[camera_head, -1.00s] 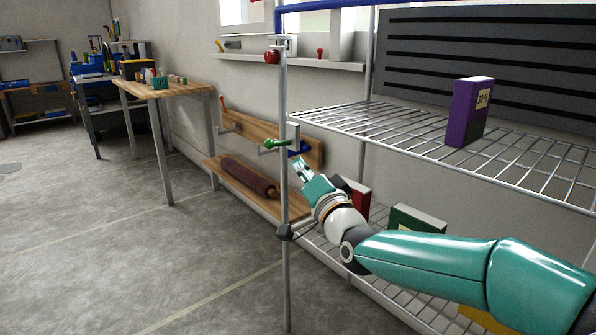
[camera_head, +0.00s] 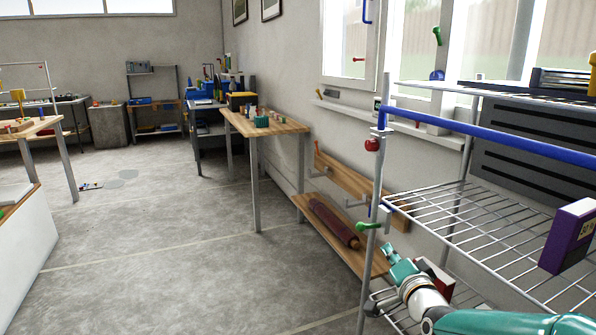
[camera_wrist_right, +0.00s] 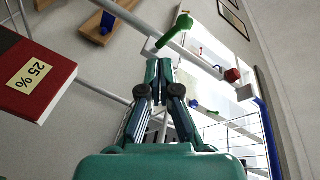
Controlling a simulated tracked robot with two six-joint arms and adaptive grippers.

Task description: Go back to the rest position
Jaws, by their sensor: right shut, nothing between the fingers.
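My right gripper (camera_head: 388,249) is at the lower right in the head view, with its teal arm coming in from the right edge. It is beside the wire rack's front post, just below a green handle (camera_head: 368,226). In the right wrist view the gripper (camera_wrist_right: 160,68) is shut, with nothing held between its fingertips. The green handle (camera_wrist_right: 176,34) shows just beyond the tips there, and I cannot tell if they touch. My left gripper is not in view.
The wire rack (camera_head: 455,207) is close around my right arm, with a purple box (camera_head: 568,238) on its upper shelf. A red box (camera_wrist_right: 35,80) marked 25 % is near the gripper. A wooden wall shelf (camera_head: 352,257) holds a dark red roll (camera_head: 333,222). The floor at left is open.

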